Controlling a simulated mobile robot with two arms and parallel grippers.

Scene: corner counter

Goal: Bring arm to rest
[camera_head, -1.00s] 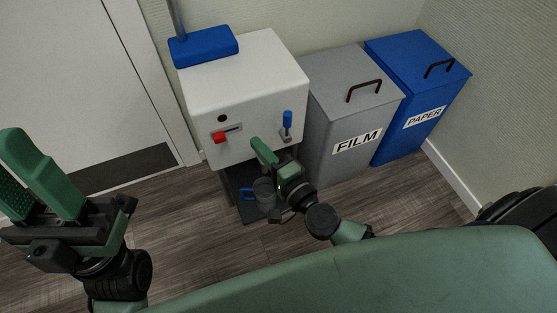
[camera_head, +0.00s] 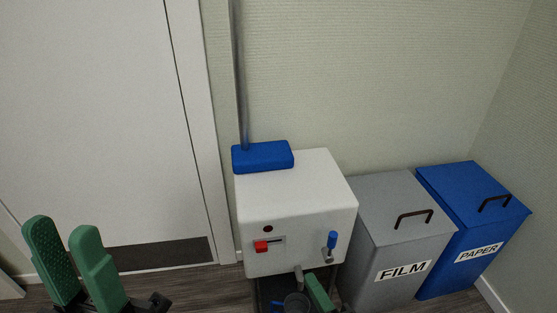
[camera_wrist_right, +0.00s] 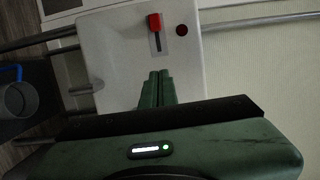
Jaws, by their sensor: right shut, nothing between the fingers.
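My left gripper (camera_head: 63,226) is at the lower left of the head view, its two green fingers upright and apart, with nothing between them. My right gripper (camera_head: 318,292) is at the bottom edge of the head view, in front of the lower part of the white machine (camera_head: 290,200); most of its arm is out of the picture. In the right wrist view my right gripper's fingers (camera_wrist_right: 158,78) are together and empty. They point toward the machine's front, with the red switch (camera_wrist_right: 154,22) beyond their tips.
A dark cup (camera_head: 297,303) is under the machine's spout, and a blue lever (camera_head: 331,243) is on its front. A blue block (camera_head: 263,157) is on top. Grey FILM (camera_head: 400,225) and blue PAPER (camera_head: 475,220) bins stand to the right. A pale door is at left.

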